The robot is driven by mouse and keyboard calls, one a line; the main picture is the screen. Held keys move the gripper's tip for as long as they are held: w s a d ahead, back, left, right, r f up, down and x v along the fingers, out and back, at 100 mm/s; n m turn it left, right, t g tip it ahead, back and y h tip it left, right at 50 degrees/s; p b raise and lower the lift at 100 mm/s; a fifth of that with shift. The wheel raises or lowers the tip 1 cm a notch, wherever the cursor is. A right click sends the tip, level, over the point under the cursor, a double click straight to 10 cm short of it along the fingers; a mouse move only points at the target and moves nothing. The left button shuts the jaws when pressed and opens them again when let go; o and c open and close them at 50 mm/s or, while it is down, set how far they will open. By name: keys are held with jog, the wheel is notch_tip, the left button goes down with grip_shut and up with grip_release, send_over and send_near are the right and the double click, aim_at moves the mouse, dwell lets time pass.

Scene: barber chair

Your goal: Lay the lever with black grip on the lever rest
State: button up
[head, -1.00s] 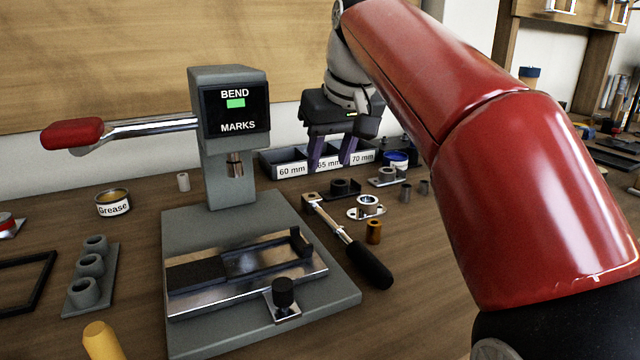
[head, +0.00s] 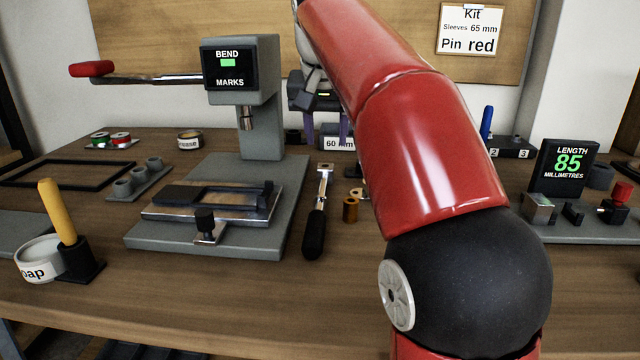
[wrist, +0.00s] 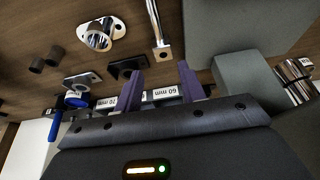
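The lever with black grip (head: 315,230) lies on the bench just right of the press base, its grip toward the front edge and its metal head toward the back. Its bright shaft and head (wrist: 158,35) also show at the top of the wrist view. My gripper (head: 327,130) is behind the lever's head, near the sleeve bins, partly hidden by my red arm. In the wrist view the purple fingers (wrist: 159,68) are apart with nothing held between them. I cannot identify the lever rest with certainty; a dark block (wrist: 127,67) sits beside the lever's head.
The press (head: 262,120), with a red-gripped handle (head: 92,69), stands left of the lever. A brass sleeve (head: 350,209) stands just right of it. A length gauge (head: 566,168) reading 85 is at the right. The bench front is clear below the lever.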

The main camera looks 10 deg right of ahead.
aim_at(325, 169)
jog(key=x, duration=0.2)
jog(key=b+x, duration=0.1)
jog(key=x, duration=0.2)
jog(key=b+x, duration=0.1)
jog(key=x, duration=0.1)
jog(key=shift+s+a+f, duration=0.1)
jog(key=shift+a+f, duration=0.15)
jog(key=shift+f, duration=0.2)
jog(key=shift+r, duration=0.1)
grip_shut()
